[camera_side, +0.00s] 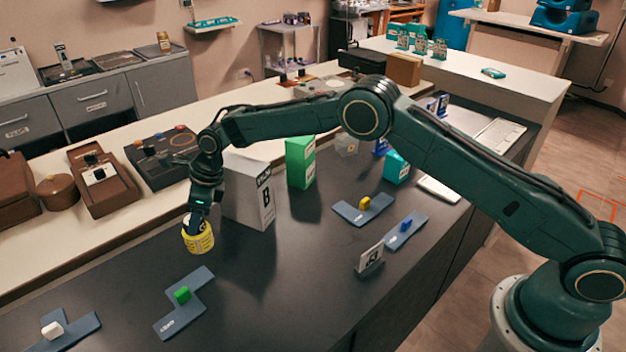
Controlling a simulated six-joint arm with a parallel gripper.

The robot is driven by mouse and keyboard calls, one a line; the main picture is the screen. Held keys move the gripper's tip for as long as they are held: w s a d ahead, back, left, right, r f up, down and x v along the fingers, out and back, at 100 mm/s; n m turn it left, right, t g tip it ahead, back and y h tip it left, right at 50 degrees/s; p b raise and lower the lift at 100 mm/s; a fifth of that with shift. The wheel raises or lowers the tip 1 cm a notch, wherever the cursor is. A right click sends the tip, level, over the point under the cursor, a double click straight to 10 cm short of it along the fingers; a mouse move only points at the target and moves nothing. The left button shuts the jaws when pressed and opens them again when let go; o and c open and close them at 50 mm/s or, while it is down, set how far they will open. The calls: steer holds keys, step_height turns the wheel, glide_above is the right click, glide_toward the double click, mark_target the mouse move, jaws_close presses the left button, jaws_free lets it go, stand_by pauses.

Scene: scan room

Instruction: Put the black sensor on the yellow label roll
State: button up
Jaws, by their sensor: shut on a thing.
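The yellow label roll (199,239) is at the left of the dark counter, with dark print on its side. My gripper (195,215) points down right over it, with its fingertips at the top of the roll. The gripper is shut on a small dark thing that seems to be the black sensor (192,221). It is hard to tell apart from the dark fingers. I cannot tell whether it touches the roll. No other black sensor shows clearly on the counter.
A white box marked B (250,192) stands close right of my gripper, with a green box (300,162) behind it. Blue plates with small coloured blocks, such as the green block (182,294), lie in front. The dark counter (290,290) is bare at centre front.

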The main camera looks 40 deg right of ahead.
steer(key=shift+f, duration=0.1)
steer(key=o, duration=1)
steer(key=shift+f, duration=0.1)
steer(key=shift+o, duration=0.2)
steer(key=v, duration=1.2)
steer(key=shift+d+r, duration=0.1)
steer(key=shift+r, duration=0.1)
